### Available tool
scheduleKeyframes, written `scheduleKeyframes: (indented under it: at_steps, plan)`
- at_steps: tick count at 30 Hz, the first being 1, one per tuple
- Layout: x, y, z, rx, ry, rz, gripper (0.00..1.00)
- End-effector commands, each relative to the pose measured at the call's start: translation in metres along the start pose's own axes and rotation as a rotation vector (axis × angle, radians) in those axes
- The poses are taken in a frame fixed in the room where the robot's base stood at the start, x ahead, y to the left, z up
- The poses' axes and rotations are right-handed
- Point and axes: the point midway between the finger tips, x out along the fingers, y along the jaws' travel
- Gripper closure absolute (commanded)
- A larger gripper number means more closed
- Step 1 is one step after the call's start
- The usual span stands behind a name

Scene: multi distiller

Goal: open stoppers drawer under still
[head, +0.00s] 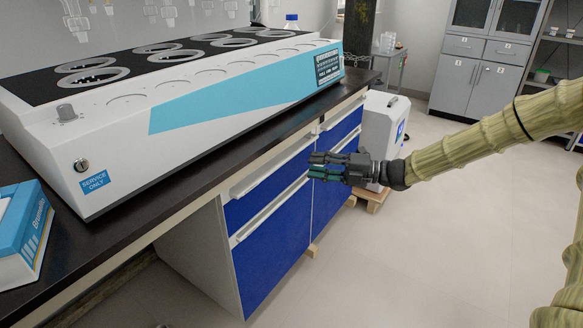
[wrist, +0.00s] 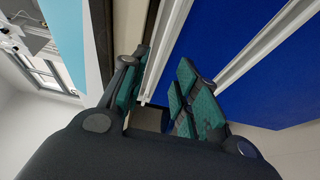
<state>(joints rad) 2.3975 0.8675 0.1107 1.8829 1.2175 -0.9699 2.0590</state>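The still (head: 200,80) is a long white unit with a turquoise stripe on a dark bench. Below it are blue-fronted drawers with white rail handles: an upper left drawer (head: 262,192), a lower left drawer (head: 270,252) and more on the right (head: 340,138). They look closed; I see no label naming the stoppers drawer. My gripper (head: 314,167) is open in front of the drawer fronts, near the seam between the left and right units. In the wrist view my gripper's (wrist: 162,88) teal-padded fingers are apart, with a white rail handle (wrist: 166,45) between them; contact is unclear.
A blue-and-white box (head: 22,235) sits on the bench (head: 120,232) at left. A white machine (head: 380,130) on a wooden pallet stands beyond the drawers. Grey cabinets (head: 480,75) are at the back. The floor (head: 420,235) to the right is open.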

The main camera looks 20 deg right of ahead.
Motion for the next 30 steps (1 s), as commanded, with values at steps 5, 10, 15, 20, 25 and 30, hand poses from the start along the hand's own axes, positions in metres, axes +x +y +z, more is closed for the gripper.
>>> scheduleKeyframes:
  at_steps: [5,10,15,20,25,30]
  plan:
    - [0.032,-0.004,-0.001,-0.001,0.004,-0.003,0.7]
    - [0.056,-0.004,-0.001,-0.003,0.004,-0.003,0.7]
    - [0.071,-0.002,-0.001,-0.003,0.003,-0.003,0.7]
    - [0.077,-0.001,-0.001,-0.002,0.001,-0.003,0.7]
    - [0.078,-0.001,0.0,-0.002,0.001,-0.002,0.7]
    - [0.077,-0.001,-0.001,-0.002,0.001,-0.002,0.82]
